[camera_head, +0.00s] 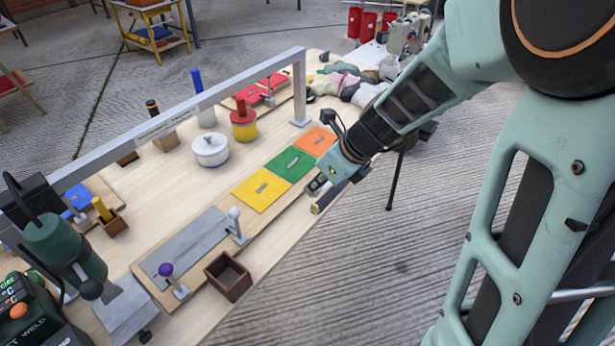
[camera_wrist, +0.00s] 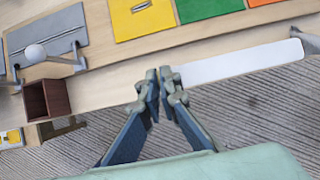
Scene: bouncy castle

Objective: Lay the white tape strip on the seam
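The grey sheet (camera_head: 180,262) lies on a wooden board, with a dark seam line along it. A white-knobbed post (camera_head: 236,224) and a purple-knobbed post (camera_head: 173,280) stand beside it. The sheet's right part shows in the wrist view (camera_wrist: 62,40). The white tape strip (camera_wrist: 240,63) lies flat along the table's front edge, right of my gripper (camera_wrist: 160,76); I cannot make it out in the head view. My gripper, also in the head view (camera_head: 320,199), has its fingertips together at the strip's left end. I cannot tell whether they pinch it.
Yellow (camera_head: 262,189), green (camera_head: 290,164) and orange (camera_head: 318,141) patches lie right of the sheet. An empty brown box (camera_head: 228,277) stands at the front edge. A grey overhead rail (camera_head: 190,115) spans the table. A white pot (camera_head: 210,150) stands behind.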

